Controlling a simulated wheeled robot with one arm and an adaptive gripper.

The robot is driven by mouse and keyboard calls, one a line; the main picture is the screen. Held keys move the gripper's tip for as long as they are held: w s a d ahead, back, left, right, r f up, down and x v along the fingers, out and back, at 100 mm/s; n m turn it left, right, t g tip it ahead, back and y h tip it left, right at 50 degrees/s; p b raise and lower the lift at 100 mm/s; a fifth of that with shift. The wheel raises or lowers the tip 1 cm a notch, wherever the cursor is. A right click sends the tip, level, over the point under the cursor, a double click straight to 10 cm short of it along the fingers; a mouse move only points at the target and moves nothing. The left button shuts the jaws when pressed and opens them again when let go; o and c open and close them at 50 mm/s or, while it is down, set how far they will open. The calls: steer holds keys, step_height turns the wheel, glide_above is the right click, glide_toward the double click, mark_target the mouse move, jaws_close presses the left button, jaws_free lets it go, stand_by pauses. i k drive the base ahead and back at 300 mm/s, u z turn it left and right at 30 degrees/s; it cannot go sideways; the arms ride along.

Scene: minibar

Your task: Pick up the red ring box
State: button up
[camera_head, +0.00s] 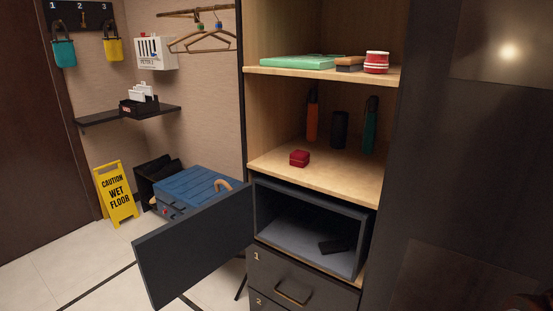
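The red ring box (299,158) is a small closed red box. It sits near the front edge of the middle wooden shelf (345,178), left of the shelf's centre, with bare wood around it. My gripper is not clearly seen in the head view, so its place relative to the box does not show.
Several bottles, one orange (312,117), stand behind the box. Below, an open compartment (300,235) holds a dark object (336,246); its door (195,245) swings out left. A red-and-white round item (376,62) is on the upper shelf. Drawers (292,291) are below.

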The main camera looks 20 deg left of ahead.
mark_target(299, 158)
steer(key=u, duration=0.8)
steer(key=i, duration=0.8)
steer(key=u, duration=0.95)
